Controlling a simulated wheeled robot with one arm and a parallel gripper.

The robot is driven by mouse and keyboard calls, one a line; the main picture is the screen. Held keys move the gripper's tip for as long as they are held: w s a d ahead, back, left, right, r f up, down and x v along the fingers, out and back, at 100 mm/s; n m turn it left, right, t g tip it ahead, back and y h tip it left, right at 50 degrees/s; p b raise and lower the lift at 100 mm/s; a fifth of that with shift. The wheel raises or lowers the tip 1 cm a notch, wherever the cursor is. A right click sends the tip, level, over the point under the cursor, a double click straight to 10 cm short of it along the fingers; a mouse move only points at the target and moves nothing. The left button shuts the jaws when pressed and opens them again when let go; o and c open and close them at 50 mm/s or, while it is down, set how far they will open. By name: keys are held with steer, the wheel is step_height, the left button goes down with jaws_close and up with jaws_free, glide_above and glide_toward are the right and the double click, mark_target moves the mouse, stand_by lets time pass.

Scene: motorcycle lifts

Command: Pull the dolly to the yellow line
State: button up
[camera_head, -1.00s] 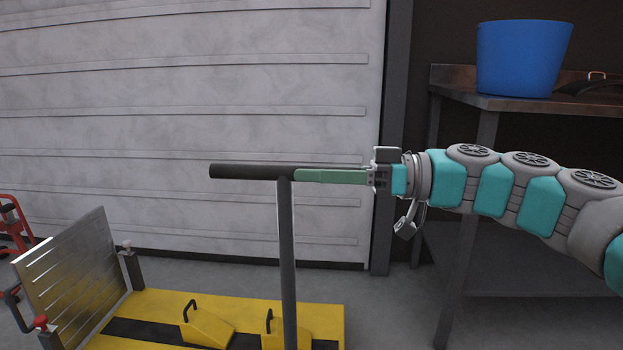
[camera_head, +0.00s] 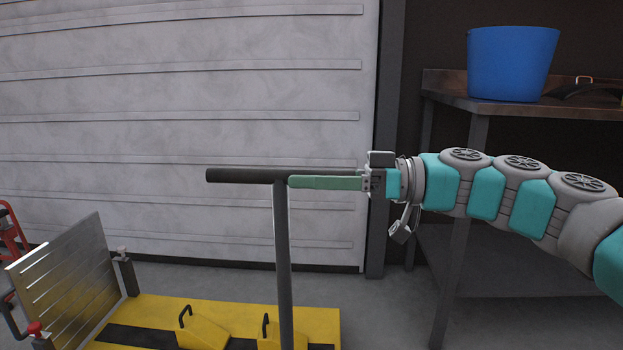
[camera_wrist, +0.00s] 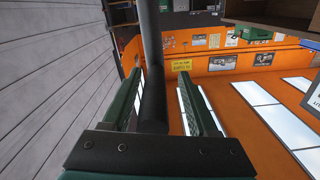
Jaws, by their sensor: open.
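A dark T-handle (camera_head: 230,175) has a level crossbar on an upright post (camera_head: 283,255), which drops in front of a yellow platform (camera_head: 147,308). The platform has a black strip and yellow wedges with black grips; whether the post joins it cannot be told, as its foot is out of frame. My gripper (camera_head: 292,182), with green fingers, reaches from the right along the crossbar's right half. In the wrist view the open fingers (camera_wrist: 160,75) lie either side of the dark bar (camera_wrist: 152,100), which is nearer the left finger. No yellow line shows.
A ridged metal plate (camera_head: 75,280) stands tilted at the platform's left end. A pale slatted wall (camera_head: 180,90) is behind. At right, a metal table (camera_head: 455,98) holds a blue bucket (camera_head: 512,65). Grey floor (camera_head: 380,310) shows between platform and table. The wrist view shows an orange wall (camera_wrist: 225,95).

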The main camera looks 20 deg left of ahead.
steer(key=v, duration=0.7)
steer(key=shift+d+p, duration=0.35)
steer(key=shift+d, duration=0.05)
steer(key=shift+w+d, duration=0.1)
